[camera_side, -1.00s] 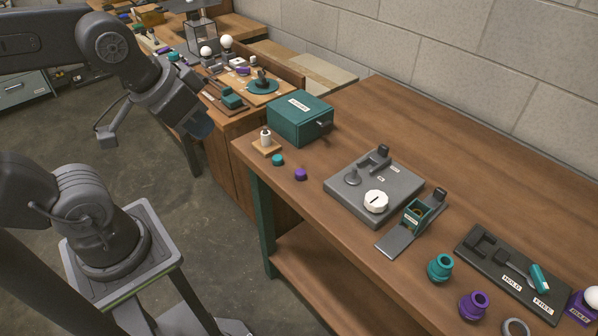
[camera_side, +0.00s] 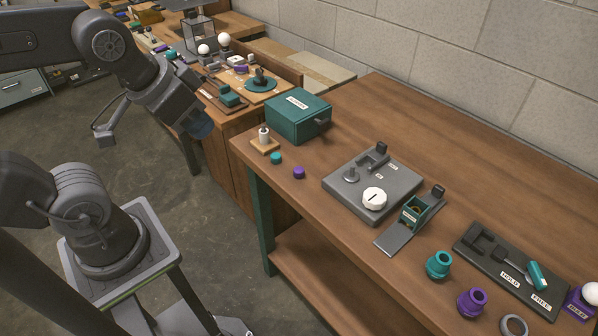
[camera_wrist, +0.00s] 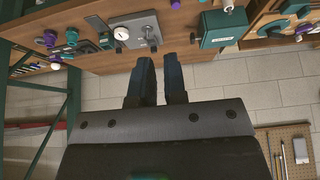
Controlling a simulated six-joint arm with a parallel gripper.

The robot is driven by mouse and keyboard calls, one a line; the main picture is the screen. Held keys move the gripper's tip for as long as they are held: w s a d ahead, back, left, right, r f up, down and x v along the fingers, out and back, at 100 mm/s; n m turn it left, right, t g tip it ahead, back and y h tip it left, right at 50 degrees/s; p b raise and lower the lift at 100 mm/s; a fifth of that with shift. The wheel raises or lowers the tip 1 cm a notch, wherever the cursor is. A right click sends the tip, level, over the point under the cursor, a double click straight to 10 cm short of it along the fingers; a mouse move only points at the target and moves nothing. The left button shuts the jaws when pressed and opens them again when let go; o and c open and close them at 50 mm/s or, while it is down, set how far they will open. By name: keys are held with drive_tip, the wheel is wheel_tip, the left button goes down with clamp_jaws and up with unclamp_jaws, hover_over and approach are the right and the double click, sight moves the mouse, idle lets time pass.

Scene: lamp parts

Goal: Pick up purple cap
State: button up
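The small purple cap (camera_side: 299,172) stands on the wooden bench near its left front edge, just right of a teal cap (camera_side: 276,158).
A teal box (camera_side: 298,117) with a handle is behind the caps, and a small wooden stand (camera_side: 264,147) with a white piece is left of them. A grey fixture (camera_side: 343,184) with a white dial is to the right.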

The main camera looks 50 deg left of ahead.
drive_tip(key=o, duration=0.8)
drive_tip(key=shift+o, duration=0.2)
drive_tip(key=n+g, duration=0.6)
drive_tip(key=n, duration=1.1)
hover_over(300, 170)
wheel_tip(300, 170, down, 14)
drive_tip(key=f, duration=0.8)
drive_tip(key=shift+s+d+f, duration=0.15)
drive_tip(key=shift+d+f, duration=0.05)
drive_tip(key=shift+a+f, duration=0.2)
drive_tip(key=shift+f, duration=2.4)
